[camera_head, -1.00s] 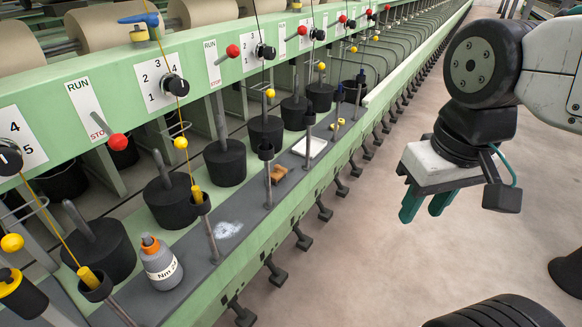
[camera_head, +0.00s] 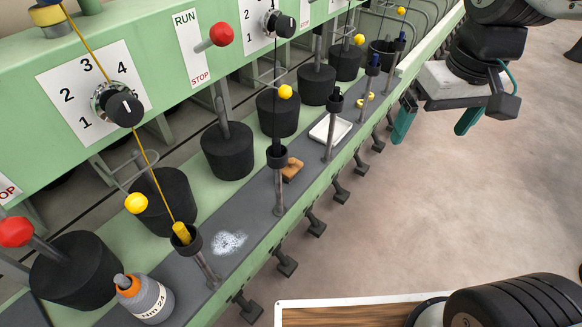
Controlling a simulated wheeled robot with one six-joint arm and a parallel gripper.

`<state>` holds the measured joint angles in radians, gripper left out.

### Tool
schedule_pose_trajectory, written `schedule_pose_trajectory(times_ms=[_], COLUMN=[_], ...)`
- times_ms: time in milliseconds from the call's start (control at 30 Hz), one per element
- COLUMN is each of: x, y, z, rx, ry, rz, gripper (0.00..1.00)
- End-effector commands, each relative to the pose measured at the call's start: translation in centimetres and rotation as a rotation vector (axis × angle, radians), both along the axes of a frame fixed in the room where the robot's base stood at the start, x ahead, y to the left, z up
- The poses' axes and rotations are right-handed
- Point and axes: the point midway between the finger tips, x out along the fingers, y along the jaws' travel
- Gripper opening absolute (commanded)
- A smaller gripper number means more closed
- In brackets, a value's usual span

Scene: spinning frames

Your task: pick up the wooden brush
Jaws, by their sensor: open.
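The wooden brush (camera_head: 291,169) is a small orange-brown block lying on the grey ledge of the green machine, near the middle of the view. A thin metal post with a black cup stands just left of it and partly covers it. The brush's underside and any bristles cannot be made out. My gripper (camera_head: 435,124) is at the upper right, over the floor side of the machine. Its two teal fingers point down, are apart and have nothing between them. It is well to the right of the brush and not touching it.
White powder (camera_head: 229,242) and a grey bottle with orange collar (camera_head: 144,300) are nearer. Posts, yellow balls and red knobs (camera_head: 221,34) stick out around the ledge.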

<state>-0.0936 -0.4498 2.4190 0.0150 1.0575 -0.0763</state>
Motion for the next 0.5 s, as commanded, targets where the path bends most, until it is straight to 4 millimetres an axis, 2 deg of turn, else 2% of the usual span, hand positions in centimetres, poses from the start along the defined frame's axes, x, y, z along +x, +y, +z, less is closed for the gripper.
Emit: schedule_pose_trajectory(times_ms=[33,100,267,367,500], x=[2.3,5.3,11.6,15.2,19.3], y=[1.0,2.3,6.1,8.8,13.0], z=[-0.9,-2.0,-5.8,-9.0,-14.6], rx=[0.000,0.001,0.004,0.005,0.004], ry=[0.011,0.011,0.009,0.008,0.006], rz=[0.037,0.085,0.196,0.264,0.357], gripper=[1.00,1.00,1.00,1.00,1.00])
